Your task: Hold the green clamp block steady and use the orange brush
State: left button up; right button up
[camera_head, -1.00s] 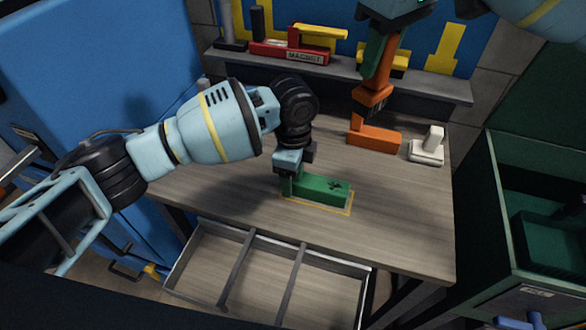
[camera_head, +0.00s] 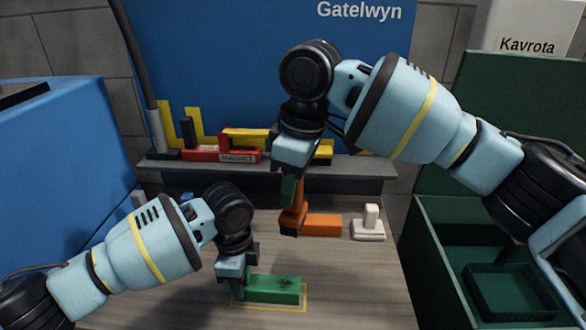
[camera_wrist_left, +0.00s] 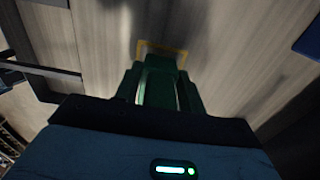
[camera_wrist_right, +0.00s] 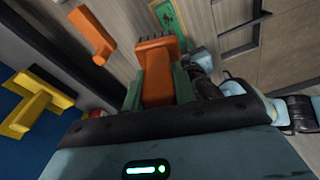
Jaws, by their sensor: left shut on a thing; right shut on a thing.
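The green clamp block (camera_head: 275,288) lies on the wooden table inside a yellow outline. My left gripper (camera_head: 238,282) is shut on its left end; the left wrist view shows green fingers closed around the block (camera_wrist_left: 158,88). My right gripper (camera_head: 288,190) points down and is shut on the orange brush (camera_head: 291,218), behind the clamp block. In the right wrist view the brush (camera_wrist_right: 157,75) sits between the green fingers, bristle end outward. A separate orange angled piece (camera_wrist_right: 93,35) lies beyond it; it also shows in the head view (camera_head: 322,225).
A white pedestal-like piece (camera_head: 368,229) stands right of the orange piece. A grey ledge (camera_head: 355,165) at the back carries a red bar marked MAGNET (camera_head: 238,156) and yellow pieces. A green bin (camera_head: 480,215) stands at the right. A blue cabinet (camera_head: 60,150) is at the left.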

aim_at(285, 214)
jog(key=f+n, duration=0.1)
jog(key=f, duration=0.1)
jog(key=a+f+n, duration=0.1)
jog(key=f+n, duration=0.1)
jog(key=f, duration=0.1)
jog(key=shift+a+f, duration=0.1)
jog(key=shift+f, duration=0.05)
jog(key=shift+w, duration=0.1)
jog(key=shift+f, duration=0.1)
jog(key=shift+f, duration=1.9)
jog(key=shift+r, duration=0.1)
jog(key=shift+a+r, duration=0.15)
jog(key=shift+r, duration=1.25)
jog(key=shift+f, duration=0.1)
